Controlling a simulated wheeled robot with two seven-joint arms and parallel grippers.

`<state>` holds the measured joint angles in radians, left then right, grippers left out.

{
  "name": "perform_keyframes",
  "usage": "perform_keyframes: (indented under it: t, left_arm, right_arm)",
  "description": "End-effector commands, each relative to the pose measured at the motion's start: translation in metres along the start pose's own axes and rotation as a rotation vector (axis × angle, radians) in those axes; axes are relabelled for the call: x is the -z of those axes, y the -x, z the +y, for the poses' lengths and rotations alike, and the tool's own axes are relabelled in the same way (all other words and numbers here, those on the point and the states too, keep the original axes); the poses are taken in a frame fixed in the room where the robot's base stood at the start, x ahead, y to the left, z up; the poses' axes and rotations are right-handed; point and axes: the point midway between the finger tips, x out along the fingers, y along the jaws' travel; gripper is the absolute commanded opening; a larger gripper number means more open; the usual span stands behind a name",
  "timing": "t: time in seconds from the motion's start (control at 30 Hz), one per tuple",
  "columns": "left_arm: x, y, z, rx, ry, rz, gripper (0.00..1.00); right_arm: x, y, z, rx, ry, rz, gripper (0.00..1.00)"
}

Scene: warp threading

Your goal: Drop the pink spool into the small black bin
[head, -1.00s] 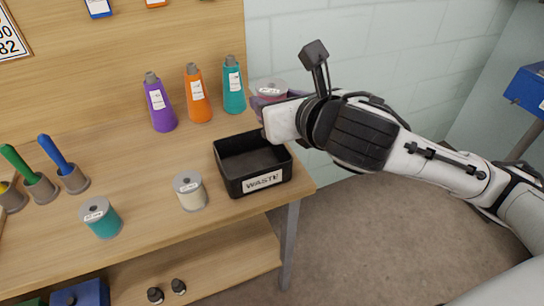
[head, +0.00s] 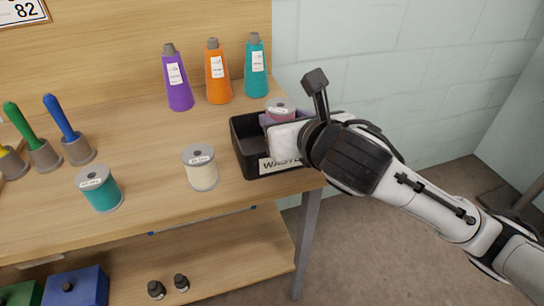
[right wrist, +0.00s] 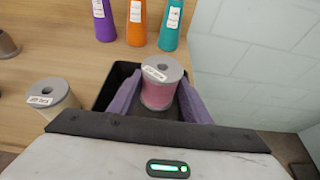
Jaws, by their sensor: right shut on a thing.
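The pink spool (right wrist: 158,90) has grey ends and a white label. My right gripper (right wrist: 157,97) is shut on it, with one purple finger on each side. In the head view the spool (head: 280,112) shows over the small black bin (head: 249,165), which carries a "WASTE" label. In the right wrist view the bin's dark inside (right wrist: 117,82) shows around and below the spool. Whether the spool touches the bin floor cannot be told. My right arm hides the bin's right part. My left gripper is not in view.
A cream spool (head: 201,172) stands left of the bin, and a teal spool (head: 100,190) farther left. Purple (head: 177,80), orange (head: 217,74) and teal (head: 256,68) cones stand behind. The table's front edge lies close below the bin.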

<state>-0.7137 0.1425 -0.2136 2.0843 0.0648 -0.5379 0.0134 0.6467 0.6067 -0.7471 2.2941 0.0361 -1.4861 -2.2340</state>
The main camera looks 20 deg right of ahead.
Motion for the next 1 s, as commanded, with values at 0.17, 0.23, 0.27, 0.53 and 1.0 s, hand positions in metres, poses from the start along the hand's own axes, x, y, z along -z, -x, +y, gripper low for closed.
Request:
perform_keyframes:
  t: [0.17, 0.23, 0.27, 0.53, 1.0]
  left_arm:
    - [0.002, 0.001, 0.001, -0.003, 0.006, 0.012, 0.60]
    - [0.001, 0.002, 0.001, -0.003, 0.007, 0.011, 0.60]
    - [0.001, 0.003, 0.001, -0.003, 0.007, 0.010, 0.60]
    - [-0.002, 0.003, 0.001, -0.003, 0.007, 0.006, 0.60]
    - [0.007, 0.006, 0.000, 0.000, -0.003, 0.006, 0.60]
  right_arm:
    - [0.002, -0.001, 0.000, -0.001, 0.000, -0.002, 0.20]
    - [0.001, -0.001, 0.000, -0.001, 0.000, -0.002, 0.20]
    - [0.001, -0.001, 0.000, -0.001, 0.000, -0.002, 0.20]
    - [0.002, -0.001, 0.000, -0.001, 0.000, -0.002, 0.66]
    - [-0.002, 0.035, 0.000, -0.002, 0.002, -0.004, 0.66]
